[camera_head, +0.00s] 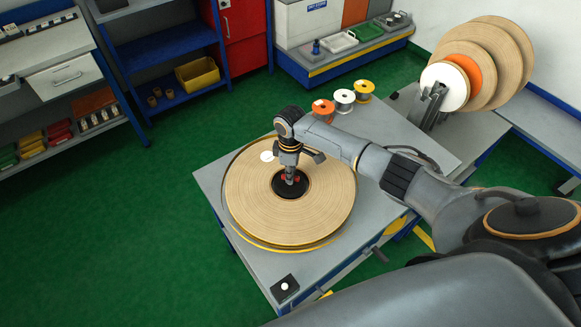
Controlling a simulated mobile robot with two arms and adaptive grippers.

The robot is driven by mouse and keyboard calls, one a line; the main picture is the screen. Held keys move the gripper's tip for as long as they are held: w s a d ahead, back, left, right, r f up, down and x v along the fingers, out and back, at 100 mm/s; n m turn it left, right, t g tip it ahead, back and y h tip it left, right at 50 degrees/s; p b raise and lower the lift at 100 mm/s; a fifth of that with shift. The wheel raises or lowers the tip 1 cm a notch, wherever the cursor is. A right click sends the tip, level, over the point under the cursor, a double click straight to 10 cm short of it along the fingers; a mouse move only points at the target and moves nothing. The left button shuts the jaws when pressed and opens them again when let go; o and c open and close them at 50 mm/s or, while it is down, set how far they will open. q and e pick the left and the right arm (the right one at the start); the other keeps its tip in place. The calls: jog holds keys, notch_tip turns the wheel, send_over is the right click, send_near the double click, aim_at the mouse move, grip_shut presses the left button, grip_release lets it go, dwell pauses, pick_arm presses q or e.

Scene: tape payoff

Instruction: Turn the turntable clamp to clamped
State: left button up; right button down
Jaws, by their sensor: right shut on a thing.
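A turntable with a large tan tape reel (248,208) lies flat on the grey table. At its middle is a black hub with the turntable clamp (273,180), of which small red parts show on either side of my gripper. My right gripper (290,180) points down over the hub and is shut on the clamp. The fingers cover most of the clamp, so its exact setting is hidden. My left gripper is not in the picture.
The grey table (210,178) has a black box with a white button (285,287) at its front corner. Small spools, orange (323,107), white (344,98) and yellow (363,89), stand at the back. Upright large reels (497,60) stand back right. Green floor lies open at left.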

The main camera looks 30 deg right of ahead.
jog(key=m+p, duration=0.3)
jog(key=m, duration=0.1)
jog(key=shift+a+r+m, duration=0.1)
jog(key=shift+r+m, duration=0.05)
jog(key=shift+m, duration=0.15)
jog(key=shift+m+p, duration=1.05)
jog(key=shift+m, duration=0.95)
jog(key=c, duration=1.4)
grip_release()
notch_tip(320, 180, up, 12)
